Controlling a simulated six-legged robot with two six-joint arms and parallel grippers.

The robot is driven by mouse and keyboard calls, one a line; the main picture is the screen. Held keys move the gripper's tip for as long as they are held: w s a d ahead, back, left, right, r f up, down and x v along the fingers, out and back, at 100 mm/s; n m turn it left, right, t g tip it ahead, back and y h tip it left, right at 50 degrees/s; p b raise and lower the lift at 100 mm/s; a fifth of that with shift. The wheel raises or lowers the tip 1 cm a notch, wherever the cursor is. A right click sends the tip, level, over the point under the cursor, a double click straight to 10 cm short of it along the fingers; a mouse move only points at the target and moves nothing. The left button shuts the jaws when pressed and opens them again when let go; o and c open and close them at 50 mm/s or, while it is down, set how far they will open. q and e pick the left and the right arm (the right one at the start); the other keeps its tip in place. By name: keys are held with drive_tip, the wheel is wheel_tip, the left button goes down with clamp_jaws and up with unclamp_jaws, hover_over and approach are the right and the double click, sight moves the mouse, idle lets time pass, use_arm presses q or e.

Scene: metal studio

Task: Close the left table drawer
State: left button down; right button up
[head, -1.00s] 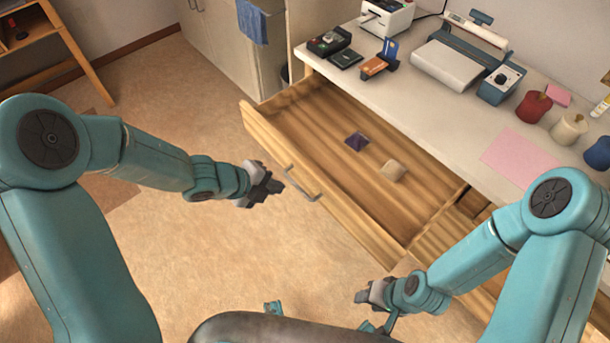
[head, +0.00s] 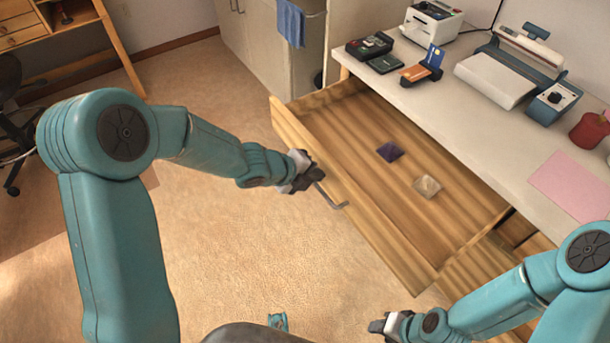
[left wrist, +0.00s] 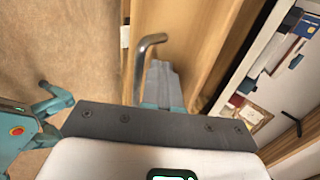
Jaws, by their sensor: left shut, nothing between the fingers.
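The left table drawer (head: 310,148) is pulled out from under the white tabletop, a wooden box with a front panel facing me. A dark purple item (head: 390,151) and a pale block (head: 427,186) lie inside it. Its metal bar handle (head: 333,197) is on the front panel and also shows in the left wrist view (left wrist: 148,48). My left gripper (head: 309,181) is shut and empty, at the drawer front beside the handle's far end; I cannot tell whether it touches. My right gripper (head: 380,326) is low in front of the drawer's near end; its fingers are too small to judge.
The table (head: 440,75) carries a card reader (head: 370,46), a card holder (head: 424,68), a laminator-like machine (head: 510,70) and a pink sheet (head: 573,184). A cabinet with a blue towel (head: 291,22) stands behind.

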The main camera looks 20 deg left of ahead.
use_arm(q)
drive_tip(key=shift+w+d+f, duration=0.1)
drive_tip(key=shift+w+d, duration=0.1)
idle(0.3)
